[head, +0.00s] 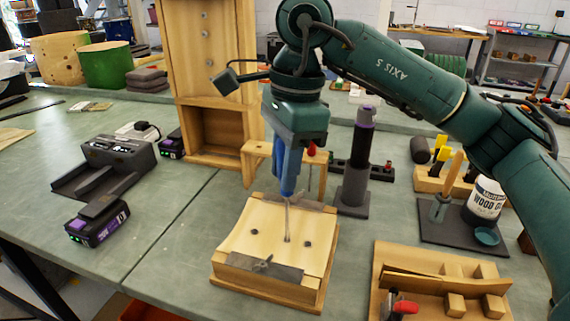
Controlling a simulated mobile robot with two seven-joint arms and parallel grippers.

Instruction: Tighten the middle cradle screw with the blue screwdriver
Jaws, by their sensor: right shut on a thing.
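The blue screwdriver (290,178) is upright in my right gripper (287,158), which is shut on its handle. Its thin metal shaft points straight down at the wooden cradle (250,275) on the bench. The tip is at or just above the middle screw (287,240); I cannot tell whether they touch. Dark screws also show to the left (254,232) and right (307,244) of it in the pale curved surface. A grey metal plate lies along the cradle's front edge. My left gripper is out of view.
A wooden stand (255,158) stands close behind the cradle. A dark post with a purple band (364,130) is to its right. A wooden tray with blocks (440,285) lies front right. A black charger (115,155) and battery (97,222) are left, with clear bench between.

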